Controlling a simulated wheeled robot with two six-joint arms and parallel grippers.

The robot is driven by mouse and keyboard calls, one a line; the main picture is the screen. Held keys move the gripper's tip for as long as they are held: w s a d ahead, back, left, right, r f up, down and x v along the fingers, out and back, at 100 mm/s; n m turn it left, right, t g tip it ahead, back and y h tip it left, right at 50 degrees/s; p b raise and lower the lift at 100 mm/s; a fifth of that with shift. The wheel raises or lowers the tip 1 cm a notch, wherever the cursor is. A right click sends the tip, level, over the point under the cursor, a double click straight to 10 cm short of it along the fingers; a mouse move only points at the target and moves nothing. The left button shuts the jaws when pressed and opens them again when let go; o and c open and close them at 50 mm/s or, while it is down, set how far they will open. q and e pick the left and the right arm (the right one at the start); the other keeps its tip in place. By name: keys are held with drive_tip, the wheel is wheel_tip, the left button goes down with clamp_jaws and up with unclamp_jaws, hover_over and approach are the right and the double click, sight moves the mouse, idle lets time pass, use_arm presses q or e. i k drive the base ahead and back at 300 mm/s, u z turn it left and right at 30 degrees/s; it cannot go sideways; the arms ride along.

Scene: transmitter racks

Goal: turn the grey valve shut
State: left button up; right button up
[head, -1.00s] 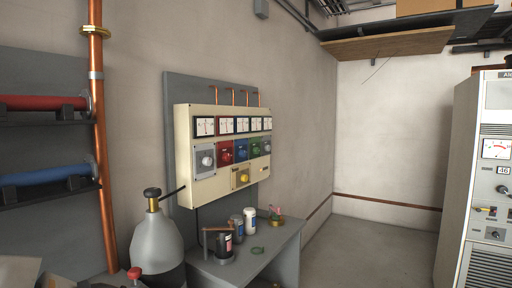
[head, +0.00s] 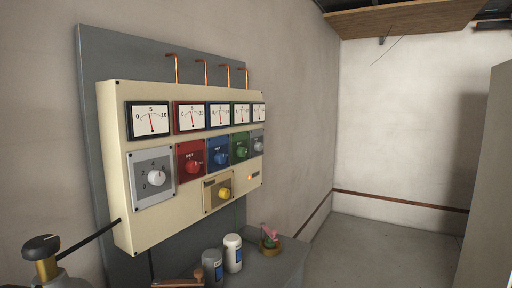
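A cream control panel (head: 118,160) hangs on a grey backboard (head: 93,75) on the wall at left. A large light-grey plate (head: 141,192) with a white knob (head: 156,178) is at its left end, under a black-framed gauge (head: 149,120). A smaller grey plate with a pale knob (head: 259,146) is at the right end of the row, under the last gauge (head: 259,113). I cannot tell from the picture which of the two is the grey valve. The gauge needles stand near mid-scale. Neither gripper is in view.
Red (head: 193,166), blue (head: 221,158) and green (head: 242,152) knobs and a yellow knob (head: 224,193) sit between. Below, a bench (head: 285,262) holds bottles (head: 232,253) and a small potted plant (head: 270,240). A black-capped bottle (head: 41,247) stands at lower left. Floor (head: 370,250) at right is clear.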

sight(258, 146)
drive_tip(key=z, duration=0.6)
drive_tip(key=i, duration=0.75)
drive_tip(key=z, duration=0.55)
drive_tip(key=i, duration=0.65)
drive_tip(key=u, duration=0.75)
drive_tip(key=i, duration=0.5)
drive_tip(key=u, duration=0.5)
